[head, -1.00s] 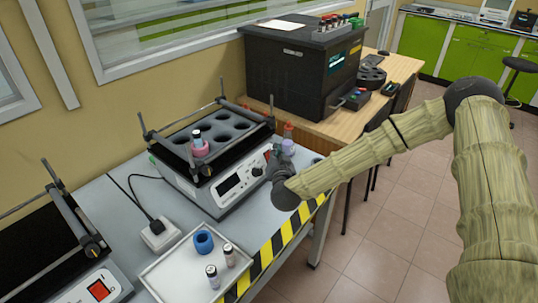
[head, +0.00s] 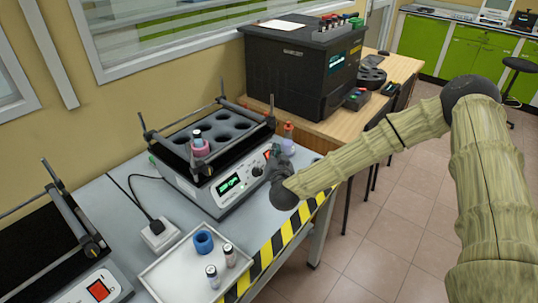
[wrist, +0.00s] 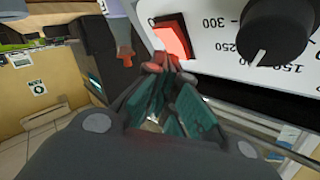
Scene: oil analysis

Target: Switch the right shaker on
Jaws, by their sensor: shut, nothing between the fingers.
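Another shaker (head: 70,255) with a red switch stands at the lower left. A white tray (head: 165,278) with a blue ring and two vials lies in front. A white power plug block (head: 159,236) sits between them. A large black machine (head: 290,72) is on the wooden table behind.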

